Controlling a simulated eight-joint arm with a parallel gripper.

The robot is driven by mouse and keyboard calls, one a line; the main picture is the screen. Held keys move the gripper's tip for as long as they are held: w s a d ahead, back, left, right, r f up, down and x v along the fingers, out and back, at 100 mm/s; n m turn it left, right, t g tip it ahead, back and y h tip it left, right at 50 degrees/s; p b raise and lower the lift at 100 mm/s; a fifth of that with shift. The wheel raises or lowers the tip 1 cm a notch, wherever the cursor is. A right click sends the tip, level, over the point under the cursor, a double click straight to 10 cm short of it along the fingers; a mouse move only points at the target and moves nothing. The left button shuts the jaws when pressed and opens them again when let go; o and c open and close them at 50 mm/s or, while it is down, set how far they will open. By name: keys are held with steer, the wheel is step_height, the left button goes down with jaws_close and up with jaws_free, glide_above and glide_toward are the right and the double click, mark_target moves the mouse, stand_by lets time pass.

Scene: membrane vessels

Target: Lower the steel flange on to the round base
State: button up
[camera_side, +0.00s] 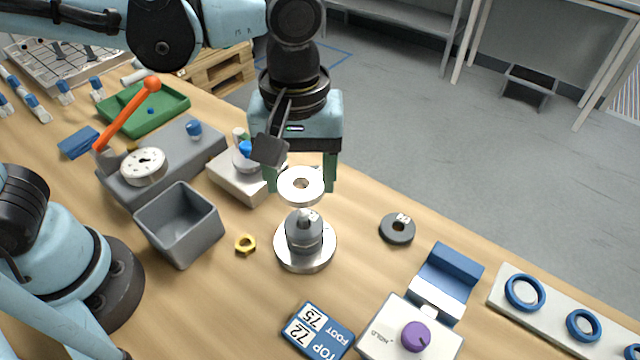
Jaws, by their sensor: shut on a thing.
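The steel flange (315,190) is a shiny ring with a centre hole, held roughly level in the air. My gripper (301,186) points down and is shut on the flange, with a green finger on either side of it. The round base (290,259) is a silver disc on the table below. A dark grey stepped cylinder with a small light top stands on the base. In this view the flange hangs just above that top. I cannot tell whether the hole is exactly over it.
A dark ring (397,229) lies to the right and a brass nut (245,244) to the left. A grey bin (181,228) stands further left. A light block with a blue knob (232,178) sits behind. A purple-knob box (408,338) and a blue label card (318,331) are in front.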

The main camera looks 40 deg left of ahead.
mark_target(303, 211)
steer(key=shift+f, duration=3.6)
steer(key=o, duration=1.3)
steer(key=shift+r, duration=0.1)
step_height(303, 211, up, 12)
steer(key=w+a+f+m+t, duration=0.1)
steer(key=a+f+m+t, duration=0.1)
steer(key=a, duration=0.8)
steer(key=w+a+f+m+t, duration=0.1)
steer(key=a+f+m+t, duration=0.2)
steer(key=a, duration=0.7)
steer(key=m+t, duration=0.2)
steer(key=shift+f+m, duration=0.15)
steer(key=shift+m, duration=0.15)
